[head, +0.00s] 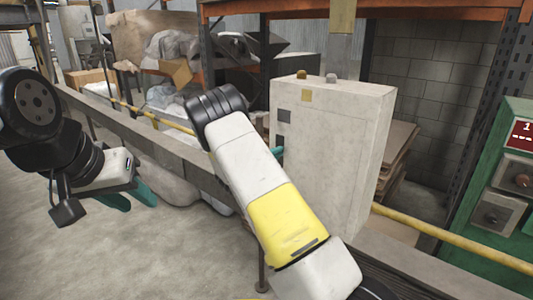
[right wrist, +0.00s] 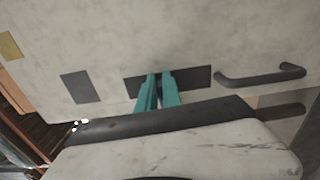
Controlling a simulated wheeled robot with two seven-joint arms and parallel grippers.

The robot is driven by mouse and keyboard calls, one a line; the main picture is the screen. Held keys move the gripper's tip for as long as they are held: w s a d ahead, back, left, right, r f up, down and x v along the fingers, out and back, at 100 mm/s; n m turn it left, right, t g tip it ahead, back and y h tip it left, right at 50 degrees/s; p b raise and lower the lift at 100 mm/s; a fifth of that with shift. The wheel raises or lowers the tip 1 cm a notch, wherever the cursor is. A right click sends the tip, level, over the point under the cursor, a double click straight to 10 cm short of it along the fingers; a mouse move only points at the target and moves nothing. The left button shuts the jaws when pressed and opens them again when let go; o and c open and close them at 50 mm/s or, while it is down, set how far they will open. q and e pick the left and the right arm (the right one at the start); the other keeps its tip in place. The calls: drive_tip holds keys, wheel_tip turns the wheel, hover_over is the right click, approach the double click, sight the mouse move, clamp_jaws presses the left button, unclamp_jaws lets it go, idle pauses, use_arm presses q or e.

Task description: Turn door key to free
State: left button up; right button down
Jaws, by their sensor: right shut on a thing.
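The door is the pale face of a grey-white cabinet (head: 335,140), which also fills the right wrist view (right wrist: 110,45). A dark lock plate (right wrist: 195,78) sits on it. The teal fingers of my right gripper (right wrist: 159,92) reach the plate and are shut on the door key (right wrist: 159,77). The key is mostly hidden between the fingertips, so its angle is hard to tell. In the head view my right arm covers most of this gripper. My left gripper (head: 130,197) hangs at the left, away from the cabinet, with its teal fingers apart and empty.
A dark bar handle (right wrist: 262,76) is right of the lock plate in the wrist view, and a dark square (right wrist: 80,87) is left of it. A yellow rail (head: 450,238) runs past the cabinet. A green panel (head: 505,190) stands at the right.

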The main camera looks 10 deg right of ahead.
drive_tip(key=shift+f+m, duration=0.1)
drive_tip(key=shift+m, duration=0.3)
drive_tip(key=c, duration=1.5)
unclamp_jaws()
drive_tip(key=shift+a, duration=0.1)
drive_tip(key=v, duration=0.7)
drive_tip(key=shift+s+a, duration=0.25)
